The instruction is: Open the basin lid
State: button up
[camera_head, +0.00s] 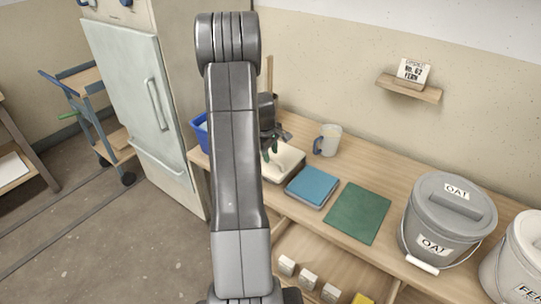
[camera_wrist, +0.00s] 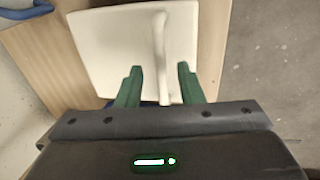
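A cream lid (camera_wrist: 115,40) with a raised bar handle (camera_wrist: 161,50) fills the top of the wrist view. In the head view it is the cream top of a low basin (camera_head: 288,163) on the bench, partly hidden by my arm. My gripper (camera_wrist: 160,72) has two green fingers set apart, one each side of the handle's line. Gaps show between the fingers and the handle. In the head view my gripper (camera_head: 271,150) is above the cream basin, pointing down.
To the right of the basin are a blue square pad (camera_head: 313,186), a green mat (camera_head: 358,212) and a grey "OAT" bucket (camera_head: 440,222). A mug (camera_head: 328,140) stands behind. A blue bin (camera_head: 201,133) is left, partly hidden.

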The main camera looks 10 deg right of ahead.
jog(key=shift+d+f, duration=0.15)
jog(key=shift+f, duration=0.75)
grip_shut()
jog(key=shift+w+r, duration=0.1)
jog(key=shift+r, duration=0.05)
